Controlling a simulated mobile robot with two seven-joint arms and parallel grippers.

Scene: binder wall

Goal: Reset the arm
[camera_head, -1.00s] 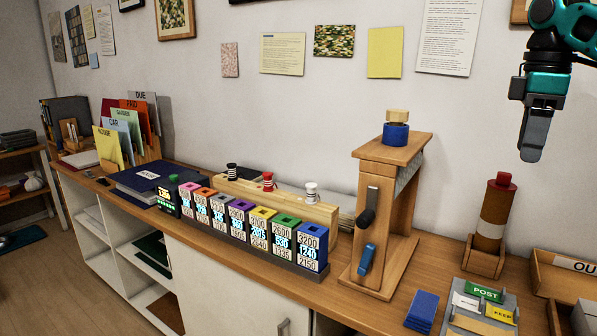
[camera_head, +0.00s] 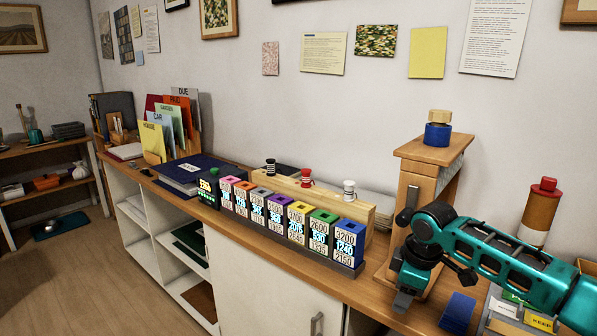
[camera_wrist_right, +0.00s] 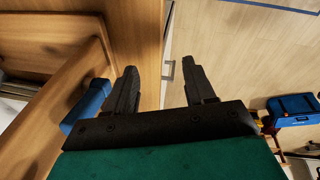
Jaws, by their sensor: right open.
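My right gripper (camera_head: 403,300) is low in front of the wooden stand (camera_head: 420,180), at the front edge of the counter. The arm comes in from the right and hides the lower part of the stand. In the right wrist view the two dark fingers of the gripper (camera_wrist_right: 157,88) are apart with nothing between them. The stand's wooden side and its blue handle (camera_wrist_right: 86,106) show just left of the fingers there. My left gripper is not in view.
A row of coloured number blocks (camera_head: 290,220) stands on the counter left of my gripper. A dark blue block (camera_head: 457,312) lies close to its right. A red-topped cylinder (camera_head: 540,212) stands behind the arm. The floor (camera_head: 80,265) at left is clear.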

